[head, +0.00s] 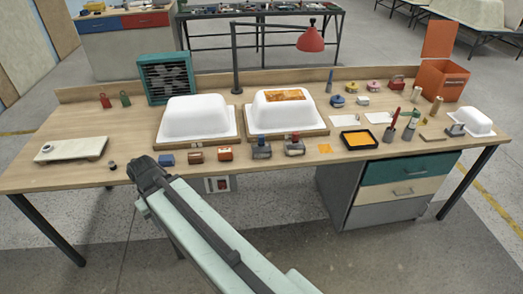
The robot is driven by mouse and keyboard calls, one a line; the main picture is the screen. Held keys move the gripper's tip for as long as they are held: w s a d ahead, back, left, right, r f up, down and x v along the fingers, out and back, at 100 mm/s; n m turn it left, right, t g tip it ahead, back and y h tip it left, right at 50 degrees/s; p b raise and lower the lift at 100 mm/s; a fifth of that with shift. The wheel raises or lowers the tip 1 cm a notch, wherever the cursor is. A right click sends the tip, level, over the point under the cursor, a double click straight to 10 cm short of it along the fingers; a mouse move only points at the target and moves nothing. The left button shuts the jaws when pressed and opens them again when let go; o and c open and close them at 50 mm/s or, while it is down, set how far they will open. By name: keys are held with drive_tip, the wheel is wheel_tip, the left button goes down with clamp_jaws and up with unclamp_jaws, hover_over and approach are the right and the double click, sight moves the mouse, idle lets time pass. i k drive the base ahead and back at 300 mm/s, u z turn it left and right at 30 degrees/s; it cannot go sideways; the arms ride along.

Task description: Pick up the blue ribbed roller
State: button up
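I cannot tell for sure which item is the blue ribbed roller; any ribs are too small to see. A slim blue upright item (330,81) stands at the back of the workbench (135,128), right of the second white tub shell. A dark blue upright item (408,132) stands at the right among small tools. A blue block (167,160) lies near the front edge. My gripper (148,167) is the dark end of my pale green arm, at the bench's front edge, left of the blue block and apart from both upright items. Its fingers are not clear.
Two white tub shells (197,117) (287,110) stand on wooden boards mid-bench, under a red lamp (311,40). Several small blocks and tools line the front edge. A teal fan box (166,79) stands behind. The bench's left part is mostly clear.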

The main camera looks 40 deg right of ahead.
sight(263, 149)
drive_tip(key=u, duration=0.05)
drive_tip(key=i, duration=0.9)
drive_tip(key=z, duration=0.05)
